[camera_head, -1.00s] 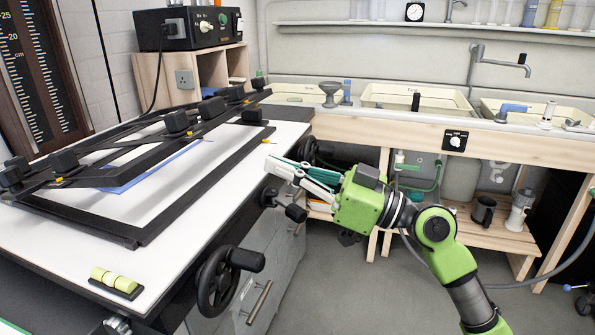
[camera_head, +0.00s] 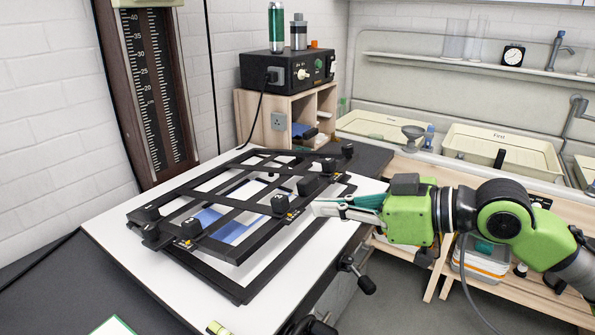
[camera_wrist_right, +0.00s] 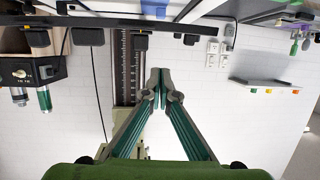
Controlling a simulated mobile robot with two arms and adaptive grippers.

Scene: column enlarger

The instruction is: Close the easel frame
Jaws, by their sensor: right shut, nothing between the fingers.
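The easel's black upper frame (camera_head: 262,228), with crossing bars and several black knobs, is tilted up over its base. A gap shows between it and the black base border (camera_head: 210,276) at the near side. A blue sheet (camera_head: 225,222) shows between the bars. My right gripper (camera_head: 314,208) is shut and empty, its fingertips at the right edge of the frame, close to a knob; I cannot tell if they touch. In the right wrist view the shut fingers (camera_wrist_right: 160,78) point up the picture, below a dark frame bar (camera_wrist_right: 150,20). My left gripper is out of view.
The easel lies on a white board (camera_head: 110,240). A black control box (camera_head: 290,68) stands on a wooden shelf (camera_head: 262,112) behind. A column with a scale (camera_head: 148,90) stands at the left. Sink trays (camera_head: 500,150) are at the back right. A crank knob (camera_head: 360,280) juts out below the board.

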